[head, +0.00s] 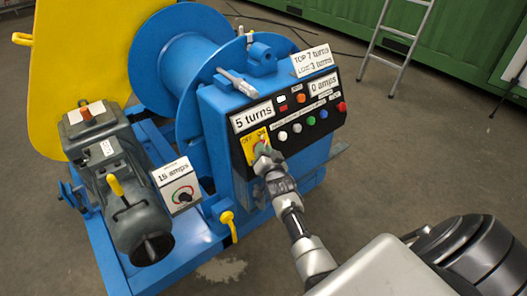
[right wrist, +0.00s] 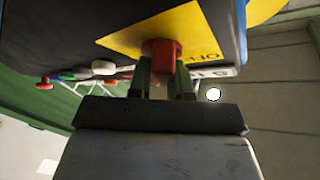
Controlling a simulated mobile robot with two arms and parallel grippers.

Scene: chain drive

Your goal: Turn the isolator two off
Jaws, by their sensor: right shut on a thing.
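The isolator is a yellow plate (head: 248,152) marked OFF and ON, low on the left of the black control panel (head: 290,118). I cannot read a number on it. My right gripper (head: 264,151) is at this plate and covers its knob in the head view. In the right wrist view, the red isolator knob (right wrist: 161,48) sits between the two fingers of my right gripper (right wrist: 163,75), which are shut on it. The yellow plate (right wrist: 190,28) shows behind the knob, with upside-down lettering. The knob's exact angle is hard to tell. My left gripper is not in view.
Several coloured buttons (head: 310,120) lie right of the isolator. The blue winch (head: 178,75) carries labels and a lever (head: 238,84). A grey motor (head: 122,185) and a small dial box (head: 178,186) stand left. A yellow-handled lever (head: 228,220) is below. The floor at right is open.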

